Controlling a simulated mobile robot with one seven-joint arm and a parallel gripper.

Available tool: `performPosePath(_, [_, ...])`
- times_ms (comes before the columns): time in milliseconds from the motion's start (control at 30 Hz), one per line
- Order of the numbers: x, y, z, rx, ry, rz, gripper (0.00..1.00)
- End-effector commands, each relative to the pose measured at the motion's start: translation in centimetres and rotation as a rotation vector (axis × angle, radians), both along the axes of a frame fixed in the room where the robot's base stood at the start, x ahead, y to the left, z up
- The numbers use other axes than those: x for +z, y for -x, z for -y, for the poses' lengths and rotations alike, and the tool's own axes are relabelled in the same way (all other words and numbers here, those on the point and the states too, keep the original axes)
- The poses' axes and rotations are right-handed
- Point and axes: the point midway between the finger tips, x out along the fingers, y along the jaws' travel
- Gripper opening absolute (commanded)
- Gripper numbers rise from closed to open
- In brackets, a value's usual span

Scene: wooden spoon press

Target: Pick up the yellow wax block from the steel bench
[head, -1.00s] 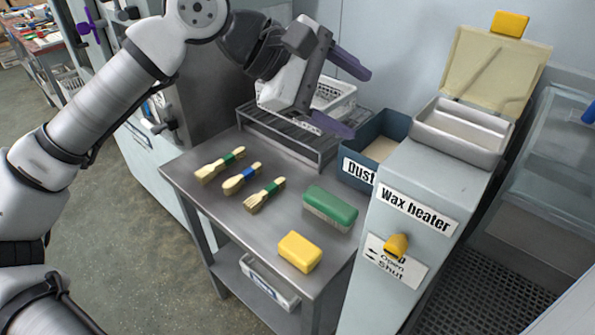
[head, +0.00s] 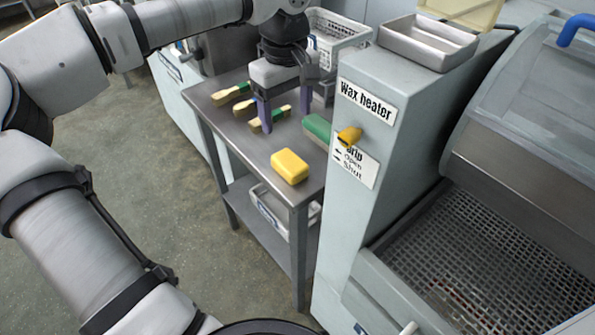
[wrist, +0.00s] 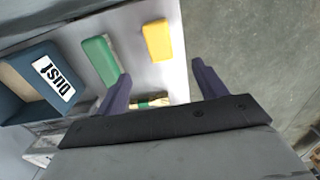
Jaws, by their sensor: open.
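The yellow wax block (head: 290,166) lies on the steel bench (head: 236,138) near its front right corner. It also shows in the wrist view (wrist: 158,41), beyond my fingertips and roughly between their lines. My gripper (head: 284,112) is open and empty, pointing down over the bench behind the block, above the brushes. In the wrist view its two purple fingers (wrist: 162,75) stand wide apart with nothing between the tips. The block is in full view in the head view and apart from the gripper.
A green-topped brush (head: 317,129) lies behind the block, beside the wax heater (head: 385,105) with its yellow tap handle (head: 349,137). Several wooden-handled brushes (head: 230,94) lie at the back left. A blue dust bin (wrist: 28,84) shows in the wrist view. Floor is open left of the bench.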

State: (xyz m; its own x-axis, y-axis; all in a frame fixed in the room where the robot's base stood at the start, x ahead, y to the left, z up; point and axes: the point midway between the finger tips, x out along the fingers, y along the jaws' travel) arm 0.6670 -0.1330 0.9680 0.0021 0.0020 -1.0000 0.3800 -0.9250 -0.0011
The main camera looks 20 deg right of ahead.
Motion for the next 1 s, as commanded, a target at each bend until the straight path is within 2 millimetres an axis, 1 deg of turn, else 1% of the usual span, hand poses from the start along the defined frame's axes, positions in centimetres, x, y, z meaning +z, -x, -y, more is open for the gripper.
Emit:
performPosePath(300, [-5.8,0.1,0.0,-0.002,0.001,-0.004,0.71])
performPosePath(400, [-7.2,0.1,0.1,-0.001,0.001,-0.003,0.71])
performPosePath(633, [-8.8,0.1,0.1,-0.002,0.001,-0.003,0.71])
performPosePath(833, [-11.8,0.2,0.3,-0.001,0.001,-0.004,0.71])
performPosePath(900, [-12.7,0.2,0.3,-0.002,0.002,-0.002,0.71])
performPosePath(1000, [-13.3,0.1,0.3,-0.002,0.002,-0.001,0.71])
